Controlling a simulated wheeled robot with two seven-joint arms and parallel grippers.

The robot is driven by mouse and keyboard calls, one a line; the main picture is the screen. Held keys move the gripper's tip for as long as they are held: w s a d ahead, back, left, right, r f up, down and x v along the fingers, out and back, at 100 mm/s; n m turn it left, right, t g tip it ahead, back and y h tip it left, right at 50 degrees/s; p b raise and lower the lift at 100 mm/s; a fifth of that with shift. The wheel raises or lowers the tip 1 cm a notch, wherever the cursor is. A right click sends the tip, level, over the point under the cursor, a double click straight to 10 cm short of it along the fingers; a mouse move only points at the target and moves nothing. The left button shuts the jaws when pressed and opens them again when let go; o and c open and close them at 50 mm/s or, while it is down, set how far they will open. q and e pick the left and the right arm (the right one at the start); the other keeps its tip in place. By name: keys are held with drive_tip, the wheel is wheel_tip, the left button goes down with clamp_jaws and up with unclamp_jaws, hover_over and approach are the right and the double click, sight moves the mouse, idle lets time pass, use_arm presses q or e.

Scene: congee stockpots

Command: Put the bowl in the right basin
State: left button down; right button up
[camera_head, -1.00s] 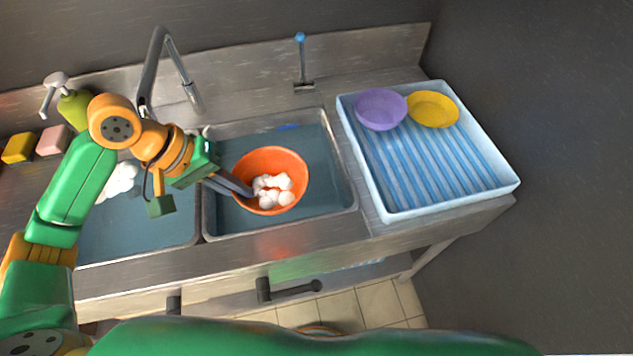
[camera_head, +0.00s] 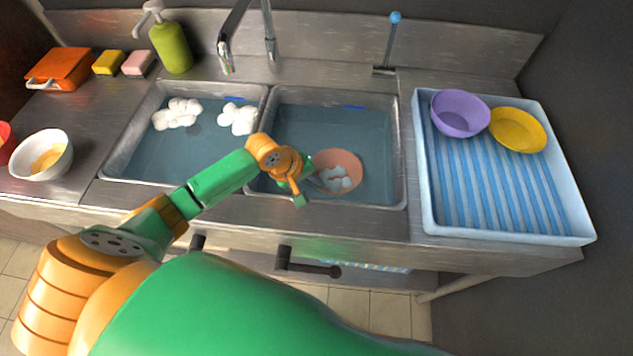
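The orange bowl (camera_head: 350,159) lies low in the right basin (camera_head: 398,140), looking pale under the water, with white foam lumps in it. My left gripper (camera_head: 314,181) reaches down into that basin at the bowl's left rim. Its fingers are small and partly hidden by the wrist and water, so I cannot tell whether they are shut on the rim. My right gripper is not in view.
The left basin (camera_head: 150,158) holds water and white foam. A tap stands behind the basins. At right, a drying tray (camera_head: 586,220) holds a purple bowl (camera_head: 462,118) and a yellow bowl (camera_head: 520,132). A white bowl (camera_head: 58,165) stands on the left counter.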

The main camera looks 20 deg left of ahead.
use_arm(q)
drive_tip(key=shift+f, duration=0.3)
drive_tip(key=c, duration=1.1)
unclamp_jaws()
drive_tip(key=shift+o, duration=0.2)
drive_tip(key=shift+r, duration=0.15)
drive_tip(key=p+v, duration=0.2)
drive_tip(key=v, duration=1)
